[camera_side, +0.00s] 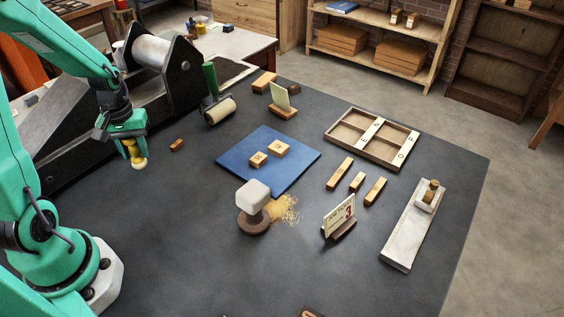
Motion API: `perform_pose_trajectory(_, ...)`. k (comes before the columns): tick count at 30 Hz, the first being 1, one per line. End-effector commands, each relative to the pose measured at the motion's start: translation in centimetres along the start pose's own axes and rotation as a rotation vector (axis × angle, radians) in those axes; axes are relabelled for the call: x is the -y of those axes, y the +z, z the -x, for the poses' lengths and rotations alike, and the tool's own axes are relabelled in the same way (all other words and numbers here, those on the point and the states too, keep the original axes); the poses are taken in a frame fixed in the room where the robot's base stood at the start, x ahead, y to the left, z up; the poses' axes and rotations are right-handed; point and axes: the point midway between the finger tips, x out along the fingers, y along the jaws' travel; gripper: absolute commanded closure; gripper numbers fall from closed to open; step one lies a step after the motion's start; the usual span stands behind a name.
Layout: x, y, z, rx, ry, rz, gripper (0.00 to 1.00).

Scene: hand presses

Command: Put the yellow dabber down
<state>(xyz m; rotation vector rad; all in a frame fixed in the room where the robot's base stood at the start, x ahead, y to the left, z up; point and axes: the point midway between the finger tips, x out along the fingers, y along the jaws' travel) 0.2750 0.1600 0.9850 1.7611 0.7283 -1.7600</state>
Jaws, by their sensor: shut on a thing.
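My gripper (127,135) is at the left of the side view, pointing down. It is shut on the yellow dabber (132,149), which has a yellow handle and a pale, rounded lower end. The dabber hangs upright below the fingers, at the left part of the dark table (170,230). I cannot tell whether its lower end touches the table or is a little above it.
A small brown block (177,145) lies just right of the dabber. A hand press with a pale roller (152,52) stands behind. A blue mat (230,158) bears two wooden blocks. A white-headed stamp (253,196) stands mid-table. The table front left is clear.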

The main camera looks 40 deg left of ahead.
Motion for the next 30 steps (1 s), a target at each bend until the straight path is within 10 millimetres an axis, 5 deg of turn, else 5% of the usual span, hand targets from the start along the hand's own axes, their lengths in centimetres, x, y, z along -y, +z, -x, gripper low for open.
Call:
perform_pose_trajectory(6,0.0,0.0,-1.9,0.001,0.000,0.000,0.91)
perform_pose_trajectory(21,0.0,0.0,-2.4,0.000,0.000,0.000,0.91)
perform_pose_trajectory(22,0.0,0.0,-2.4,0.000,0.000,0.000,0.61)
perform_pose_trajectory(24,0.0,0.0,-2.4,0.000,0.000,0.000,0.47)
perform_pose_trajectory(30,0.0,0.0,-2.4,0.000,0.000,0.000,0.43)
